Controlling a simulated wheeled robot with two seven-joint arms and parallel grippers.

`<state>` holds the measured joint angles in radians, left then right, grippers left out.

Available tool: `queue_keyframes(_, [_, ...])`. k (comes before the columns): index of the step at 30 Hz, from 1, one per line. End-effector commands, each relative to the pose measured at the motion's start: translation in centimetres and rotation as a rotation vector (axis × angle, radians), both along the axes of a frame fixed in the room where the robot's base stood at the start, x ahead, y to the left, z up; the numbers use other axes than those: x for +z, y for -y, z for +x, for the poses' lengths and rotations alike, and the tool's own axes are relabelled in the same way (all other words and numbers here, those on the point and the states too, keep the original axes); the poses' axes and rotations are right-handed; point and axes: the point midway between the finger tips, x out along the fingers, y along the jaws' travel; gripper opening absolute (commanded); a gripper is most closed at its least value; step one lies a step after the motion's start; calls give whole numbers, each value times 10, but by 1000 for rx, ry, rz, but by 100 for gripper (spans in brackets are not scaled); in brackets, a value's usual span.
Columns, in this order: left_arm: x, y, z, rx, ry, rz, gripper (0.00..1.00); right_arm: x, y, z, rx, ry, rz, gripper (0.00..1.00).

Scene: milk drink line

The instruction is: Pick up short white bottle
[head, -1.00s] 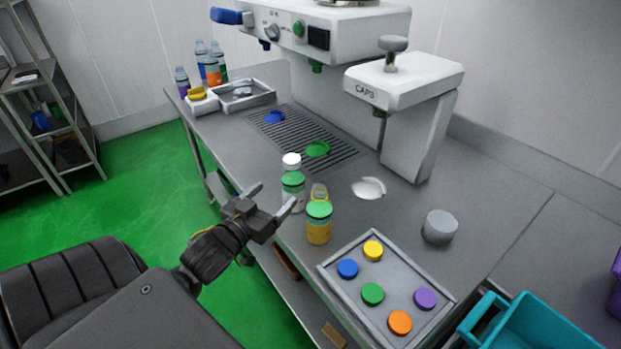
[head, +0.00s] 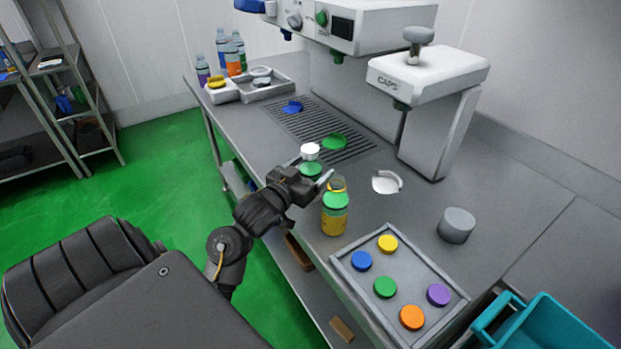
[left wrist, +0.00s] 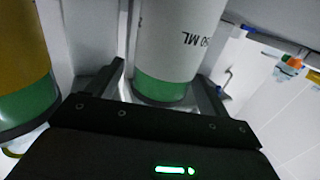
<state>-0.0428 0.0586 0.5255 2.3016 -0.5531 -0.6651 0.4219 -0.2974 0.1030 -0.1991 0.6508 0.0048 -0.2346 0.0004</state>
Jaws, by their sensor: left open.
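My right gripper is not in view.
A tray of coloured caps (head: 345,262) lies nearer. The machine (head: 440,80) stands behind, and a grey cylinder (head: 457,225) is to the right.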

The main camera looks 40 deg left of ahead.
Motion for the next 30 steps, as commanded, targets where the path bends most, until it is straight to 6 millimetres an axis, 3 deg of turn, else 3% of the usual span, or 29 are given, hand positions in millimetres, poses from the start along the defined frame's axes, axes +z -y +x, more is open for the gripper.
queue_keyframes(5, [-1,-2,18,0,1,-1,79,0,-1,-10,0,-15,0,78])
queue_keyframes(13, [-1,-2,20,0,-1,1,78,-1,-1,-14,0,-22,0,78])
queue_keyframes(25, [-1,-2,20,1,-1,1,26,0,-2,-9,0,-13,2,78])
queue_keyframes(30, [-1,-2,20,1,1,1,22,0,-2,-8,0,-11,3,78])
